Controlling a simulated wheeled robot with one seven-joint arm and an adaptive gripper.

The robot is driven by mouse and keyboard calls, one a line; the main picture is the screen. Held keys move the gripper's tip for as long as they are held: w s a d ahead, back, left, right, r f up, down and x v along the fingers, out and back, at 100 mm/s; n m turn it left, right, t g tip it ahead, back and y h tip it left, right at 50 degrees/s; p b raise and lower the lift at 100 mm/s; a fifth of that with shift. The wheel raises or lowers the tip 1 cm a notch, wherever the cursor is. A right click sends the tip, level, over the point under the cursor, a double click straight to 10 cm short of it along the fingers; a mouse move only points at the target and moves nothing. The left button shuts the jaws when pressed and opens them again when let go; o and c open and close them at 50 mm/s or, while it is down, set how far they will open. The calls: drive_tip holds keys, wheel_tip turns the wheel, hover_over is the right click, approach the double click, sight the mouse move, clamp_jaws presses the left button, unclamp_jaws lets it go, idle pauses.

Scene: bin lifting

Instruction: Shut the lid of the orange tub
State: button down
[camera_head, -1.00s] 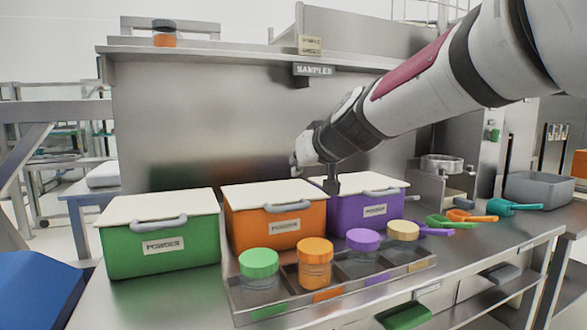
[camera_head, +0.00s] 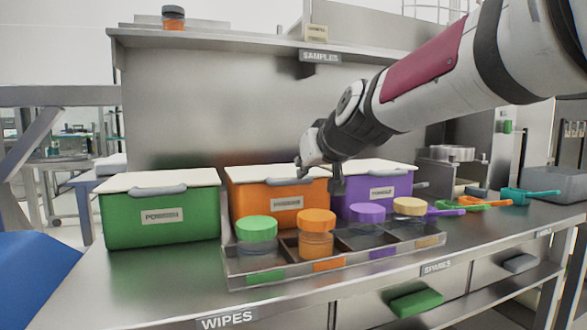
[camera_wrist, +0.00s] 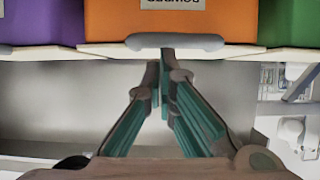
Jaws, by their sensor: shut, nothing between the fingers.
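The orange tub (camera_head: 257,199) stands between the green and purple tubs. Its white lid (camera_head: 262,173) lies flat on top and looks shut, with a grey handle (camera_head: 286,187) at the front edge. My gripper (camera_head: 337,188) is shut and empty, at the right end of the orange tub, in front of the gap to the purple tub. The wrist view is upside down. There the orange tub (camera_wrist: 120,22) and its handle (camera_wrist: 175,42) show just beyond my shut fingertips (camera_wrist: 166,56). I cannot tell whether they touch. My wrist hides the lid's right end in the head view.
The green tub (camera_head: 161,225) and purple tub (camera_head: 360,194) flank the orange one, lids flat. A divided tray (camera_head: 300,276) with several coloured-lid jars stands in front. Coloured scoops (camera_head: 520,196) lie to the right. A steel shelf (camera_head: 220,39) is behind. The front-left bench is bare.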

idle(0.6)
drive_tip(key=v, duration=1.1)
drive_tip(key=s+d+f+m+g+h, duration=0.1)
drive_tip(key=s+d+f+g, duration=0.3)
drive_tip(key=s+f, duration=0.7)
drive_tip(key=s+d+f+m+g+h, duration=0.2)
drive_tip(key=s+d+f+g, duration=0.35)
drive_tip(key=s, duration=0.85)
drive_tip(key=s+d+f+m+g+h, duration=0.1)
drive_tip(key=s+d+f+g, duration=0.15)
drive_tip(key=s+f, duration=0.95)
wheel_tip(320, 180, up, 36)
drive_tip(key=t+p, duration=0.3)
drive_tip(key=p, duration=3)
drive_tip(key=shift+r+t, duration=0.25)
drive_tip(key=shift+t, duration=0.15)
drive_tip(key=shift+s+a, duration=0.1)
drive_tip(key=shift+a, duration=0.05)
